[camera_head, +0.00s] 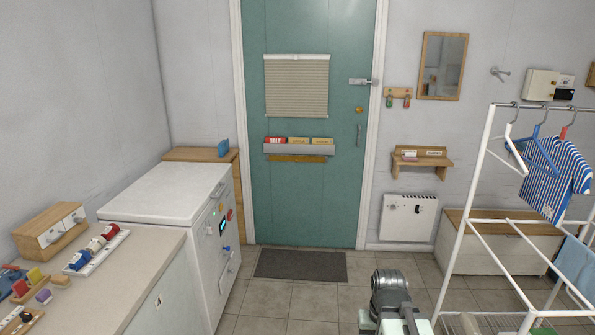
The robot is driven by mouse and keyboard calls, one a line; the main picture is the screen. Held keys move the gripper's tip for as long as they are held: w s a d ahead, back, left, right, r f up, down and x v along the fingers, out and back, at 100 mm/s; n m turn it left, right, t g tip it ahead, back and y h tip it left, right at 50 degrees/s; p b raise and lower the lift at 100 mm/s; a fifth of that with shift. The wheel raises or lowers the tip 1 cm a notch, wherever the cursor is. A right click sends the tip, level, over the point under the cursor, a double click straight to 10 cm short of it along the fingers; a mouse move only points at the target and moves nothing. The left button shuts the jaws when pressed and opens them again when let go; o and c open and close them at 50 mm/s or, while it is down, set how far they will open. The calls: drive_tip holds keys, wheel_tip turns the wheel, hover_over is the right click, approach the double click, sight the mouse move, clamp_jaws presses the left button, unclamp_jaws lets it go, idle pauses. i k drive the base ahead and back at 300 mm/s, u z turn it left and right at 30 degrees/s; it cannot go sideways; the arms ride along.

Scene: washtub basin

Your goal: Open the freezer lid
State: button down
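The white chest freezer (207,262) stands at the left, between the counter and the far wall. Its flat white lid (168,192) lies level and looks shut. The front face, turned to the right, carries a small lit panel (222,226) and a few small coloured parts. A handle-like fitting shows near the lid's front edge (219,191), but it is too small to make out well. Part of my arm shows at the bottom, right of centre, well apart from the freezer. My gripper's fingers do not show.
A counter (145,252) with small items adjoins the freezer's near side. Open tiled floor (290,300) and a dark mat (300,265) lie right of the freezer, before the green door (305,200). A white drying rack (463,215) with hanging clothes stands at the right.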

sight(170, 192)
drive_tip(key=i, duration=2.9)
drive_tip(key=u, duration=2.55)
drive_tip(key=i, duration=0.95)
